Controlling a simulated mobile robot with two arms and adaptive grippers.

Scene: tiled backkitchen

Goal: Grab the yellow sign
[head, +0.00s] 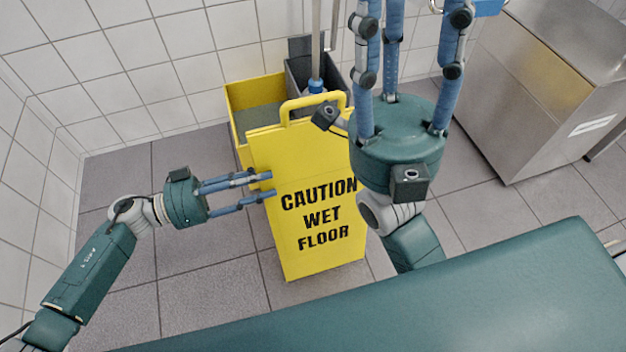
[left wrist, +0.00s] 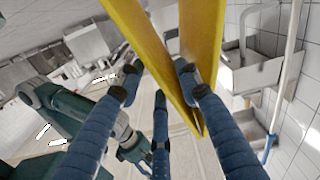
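The yellow sign (head: 310,255), printed "CAUTION WET FLOOR", stands upright on the floor with a handle loop on top. My left gripper (head: 268,185) is at its left edge, with its fingertips overlapping the sign's face. In the left wrist view the fingers of the left gripper (left wrist: 157,82) are spread, and the sign's two yellow panels (left wrist: 205,35) show edge-on between them. I cannot tell whether any finger touches. My right gripper (head: 405,25) is raised right of the sign, its fingers spread upward and empty; its fingertips are partly cut off by the top edge.
A yellow mop bucket (head: 255,95) with a grey wringer (head: 300,72) and an upright handle (head: 316,40) stands just behind the sign. A metal cabinet (head: 535,90) is at the right. Tiled walls close off the back and left. Floor left of the sign is clear.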

